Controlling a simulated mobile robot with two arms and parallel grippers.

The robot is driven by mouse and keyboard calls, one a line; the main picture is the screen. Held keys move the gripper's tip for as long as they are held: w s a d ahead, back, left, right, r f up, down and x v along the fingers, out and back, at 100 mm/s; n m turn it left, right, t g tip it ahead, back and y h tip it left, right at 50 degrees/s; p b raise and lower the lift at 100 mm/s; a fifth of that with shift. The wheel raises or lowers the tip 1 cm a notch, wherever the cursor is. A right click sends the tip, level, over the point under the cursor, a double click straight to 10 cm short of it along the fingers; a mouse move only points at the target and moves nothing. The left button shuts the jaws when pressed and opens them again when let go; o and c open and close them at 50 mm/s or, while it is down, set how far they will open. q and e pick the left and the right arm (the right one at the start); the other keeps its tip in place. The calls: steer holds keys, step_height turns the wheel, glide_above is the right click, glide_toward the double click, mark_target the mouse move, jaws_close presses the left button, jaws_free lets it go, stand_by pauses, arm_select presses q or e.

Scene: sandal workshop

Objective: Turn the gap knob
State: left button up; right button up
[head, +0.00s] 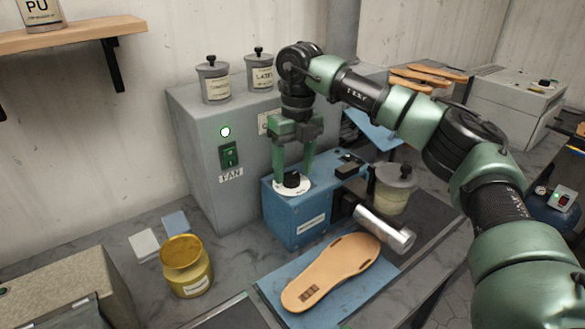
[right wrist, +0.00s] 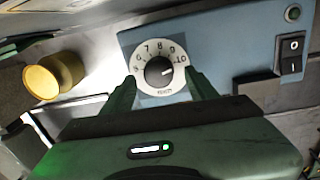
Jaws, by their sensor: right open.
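The gap knob (head: 291,181) is a black knob on a white numbered dial, on top of a blue machine (head: 297,216). In the right wrist view the knob (right wrist: 159,71) sits in the middle of its dial, with its pointer mark toward the 10 side. My right gripper (head: 292,174) points down from above, its two green fingers open on either side of the dial. In the right wrist view the fingertips (right wrist: 158,88) are spread wider than the knob. I cannot tell whether they touch the dial. My left gripper is not in view.
A metal roller (head: 385,230) juts from the blue machine's front. An orange sole (head: 332,271) lies on a blue mat before it. A lidded pot (head: 394,187) stands right of it, and a yellow tin (head: 186,267) to the left. A grey fan cabinet (head: 200,150) rises behind.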

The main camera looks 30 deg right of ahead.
steer(key=shift+f, duration=0.45)
steer(key=shift+a+f, duration=0.1)
steer(key=shift+f, duration=0.05)
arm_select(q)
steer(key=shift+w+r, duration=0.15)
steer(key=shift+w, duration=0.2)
arm_select(e)
steer(key=shift+c, duration=0.3)
jaws_close()
